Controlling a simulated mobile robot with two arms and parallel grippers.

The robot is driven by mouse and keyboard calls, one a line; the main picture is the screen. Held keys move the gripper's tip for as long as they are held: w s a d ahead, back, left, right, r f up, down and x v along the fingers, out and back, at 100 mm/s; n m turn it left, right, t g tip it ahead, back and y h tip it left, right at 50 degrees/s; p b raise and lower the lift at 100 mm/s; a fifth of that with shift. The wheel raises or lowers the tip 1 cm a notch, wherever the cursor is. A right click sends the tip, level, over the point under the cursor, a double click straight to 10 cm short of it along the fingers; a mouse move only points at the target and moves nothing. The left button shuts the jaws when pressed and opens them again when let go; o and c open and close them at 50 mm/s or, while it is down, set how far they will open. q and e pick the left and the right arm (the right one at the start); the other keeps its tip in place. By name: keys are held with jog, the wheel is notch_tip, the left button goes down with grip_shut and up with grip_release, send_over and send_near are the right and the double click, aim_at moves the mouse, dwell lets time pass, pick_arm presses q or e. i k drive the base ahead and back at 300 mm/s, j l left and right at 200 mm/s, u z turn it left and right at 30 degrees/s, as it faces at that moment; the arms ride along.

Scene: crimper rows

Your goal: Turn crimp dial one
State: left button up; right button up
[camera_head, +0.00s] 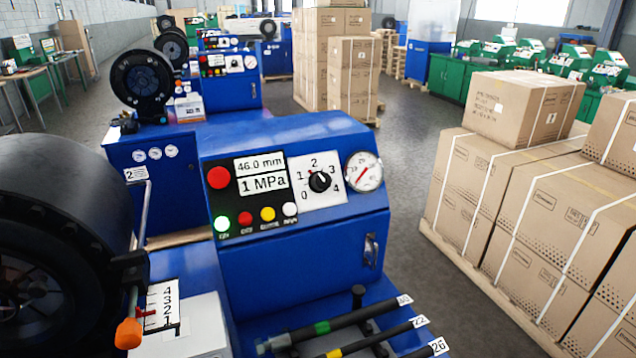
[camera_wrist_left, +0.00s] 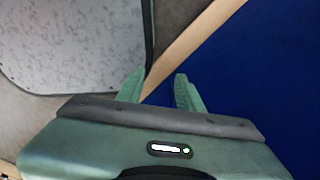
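A black rotary dial (camera_head: 320,181) sits on a white plate marked 0 to 4 on the front of the blue crimping machine (camera_head: 300,245). Its pointer looks turned toward the upper side, but the exact number is too small to tell. Left of it, displays (camera_head: 262,173) read 46.0 mm and 1 MPa. A round pressure gauge (camera_head: 363,171) is to its right. My left gripper (camera_wrist_left: 158,88) shows in the left wrist view with its green fingers apart and nothing between them, over a blue surface and a wooden edge. Neither gripper shows in the head view.
A red button (camera_head: 219,178) and several small coloured buttons share the panel. An orange-tipped lever (camera_head: 128,333) stands by a 1-to-4 scale (camera_head: 162,308) at the lower left. Labelled hoses (camera_head: 342,320) lie below. Strapped cartons (camera_head: 540,190) stand right, across a clear floor strip (camera_head: 415,150).

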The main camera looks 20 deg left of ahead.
aim_at(319, 182)
jog(key=u, duration=1.55)
jog(key=k+l+z, duration=0.1)
jog(key=k+z, duration=0.15)
jog(key=z, duration=0.15)
jog(key=k+l+z, duration=0.15)
jog(key=z, duration=0.25)
jog(key=k+l, duration=0.05)
